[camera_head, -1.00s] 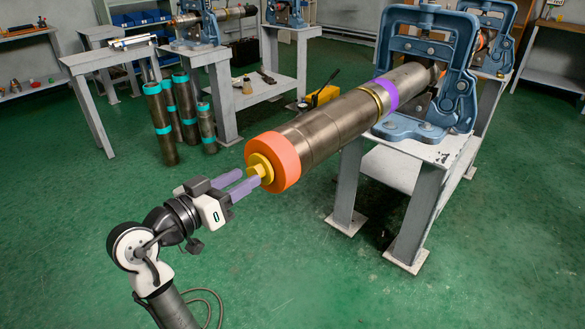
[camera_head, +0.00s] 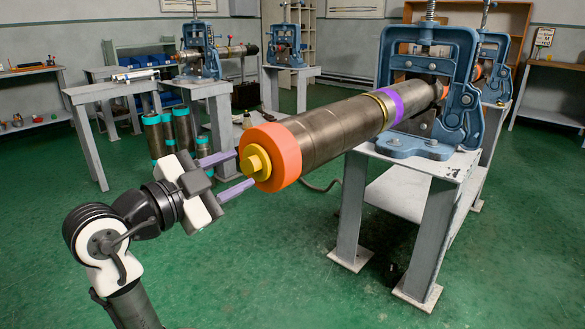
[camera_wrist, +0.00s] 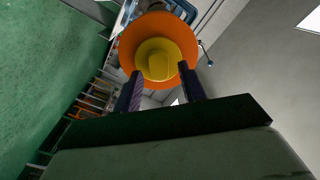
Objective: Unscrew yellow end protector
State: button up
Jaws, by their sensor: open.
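The yellow end protector (camera_head: 254,163) sits at the near end of a long metal pipe (camera_head: 335,127), inside an orange ring (camera_head: 281,157). The pipe is held level in a blue vise (camera_head: 432,85). My gripper (camera_head: 243,168) is open, its two purple fingers pointing at the pipe end, one to each side of the protector in the head view. In the wrist view the yellow protector (camera_wrist: 158,62) is straight ahead, its square knob between the fingertips (camera_wrist: 160,72). I cannot tell whether the fingers touch it.
The vise stands on a grey table (camera_head: 430,165) at the right. Several pipes with teal bands (camera_head: 170,135) stand on the floor behind my gripper. A grey side table (camera_head: 115,92) is at the back left. The green floor in front is clear.

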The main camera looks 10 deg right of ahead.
jog(key=shift+m, duration=0.6)
jog(key=shift+x, duration=1.15)
jog(key=shift+f+b, duration=0.15)
jog(key=shift+b, duration=0.2)
